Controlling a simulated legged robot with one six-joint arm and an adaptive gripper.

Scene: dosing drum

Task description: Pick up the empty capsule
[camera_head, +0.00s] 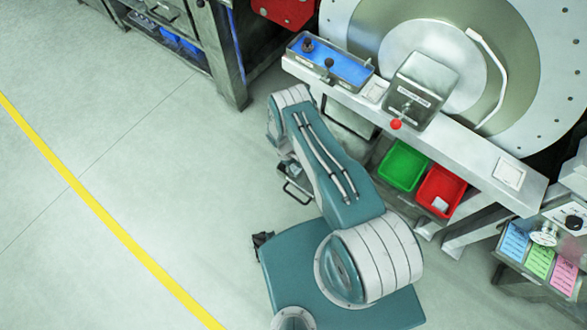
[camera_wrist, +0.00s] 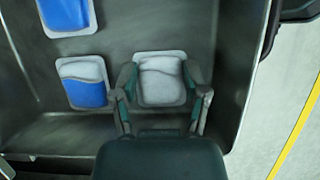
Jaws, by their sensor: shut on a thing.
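In the wrist view, my gripper (camera_wrist: 163,88) has a finger on each side of a pale grey capsule (camera_wrist: 162,80) and is shut on it. This capsule shows no blue, so it looks like the empty one. Two capsules with blue in them, an upper one (camera_wrist: 68,14) and a lower one (camera_wrist: 84,82), lie to its left. All three are in or over a dark metal bin (camera_wrist: 215,30). The dark palm covers the bottom of the view. In the head view my arm hides most of this spot, and I cannot make out the capsule there.
The head view shows a green bin (camera_head: 403,165) and a red bin (camera_head: 440,190) under a machine's ledge (camera_head: 470,145). A control box (camera_head: 420,90) with a red knob stands on the ledge. A shelf unit (camera_head: 228,60) is at top left. Open floor with a yellow line (camera_head: 105,215) lies left.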

